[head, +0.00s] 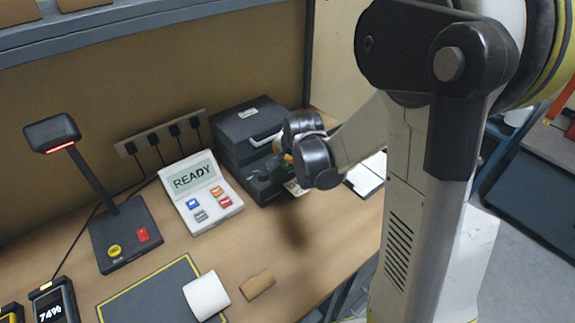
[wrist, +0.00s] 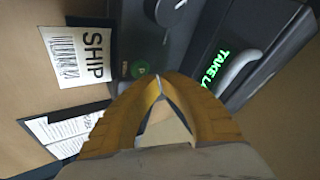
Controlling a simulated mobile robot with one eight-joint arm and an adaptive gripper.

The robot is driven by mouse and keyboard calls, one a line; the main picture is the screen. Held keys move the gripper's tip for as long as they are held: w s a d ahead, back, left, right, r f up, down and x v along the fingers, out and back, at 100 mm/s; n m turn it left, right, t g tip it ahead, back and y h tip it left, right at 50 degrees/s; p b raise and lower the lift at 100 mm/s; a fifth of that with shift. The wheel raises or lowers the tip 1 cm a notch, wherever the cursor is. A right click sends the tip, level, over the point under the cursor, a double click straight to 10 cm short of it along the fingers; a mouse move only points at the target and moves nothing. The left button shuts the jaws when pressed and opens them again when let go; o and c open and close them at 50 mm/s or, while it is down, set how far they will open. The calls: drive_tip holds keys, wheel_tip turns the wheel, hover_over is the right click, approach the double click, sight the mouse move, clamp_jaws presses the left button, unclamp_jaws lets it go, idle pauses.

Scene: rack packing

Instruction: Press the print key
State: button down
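The dark label printer (head: 238,130) stands at the back of the bench, and it fills the upper part of the wrist view (wrist: 190,75). A small round green key (wrist: 139,69) shows on its front, which I take to be the print key. A display on it reads "TAKE L…" (wrist: 215,66) in green, partly cut off. A white label (wrist: 85,55) reading "SHIP" with a barcode sticks out beside the key. My gripper (wrist: 160,78) has yellow fingers whose tips meet, with nothing between them. The tips appear just beside the key; contact cannot be told.
A white scale terminal (head: 200,192) reading "READY", with several coloured keys, stands left of the printer. A scanner stand (head: 122,232) is further left. A clipboard (head: 368,174) lies right of the printer.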

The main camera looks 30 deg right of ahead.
sight(285, 164)
drive_tip(key=shift+r+p, duration=1.9)
drive_tip(key=shift+r, duration=0.65)
drive_tip(key=s+a+r+n+b, duration=0.1)
drive_tip(key=s+a+n+b, duration=0.1)
drive_tip(key=s, duration=0.5)
drive_tip(key=s+a+r+n+y+b, duration=0.1)
drive_tip(key=s+a+r+n, duration=0.1)
drive_tip(key=s+a+n, duration=0.3)
drive_tip(key=s+a+r+n+b, duration=0.2)
drive_tip(key=s+a+n, duration=0.2)
drive_tip(key=s, duration=0.7)
drive_tip(key=shift+a+y+b, duration=0.3)
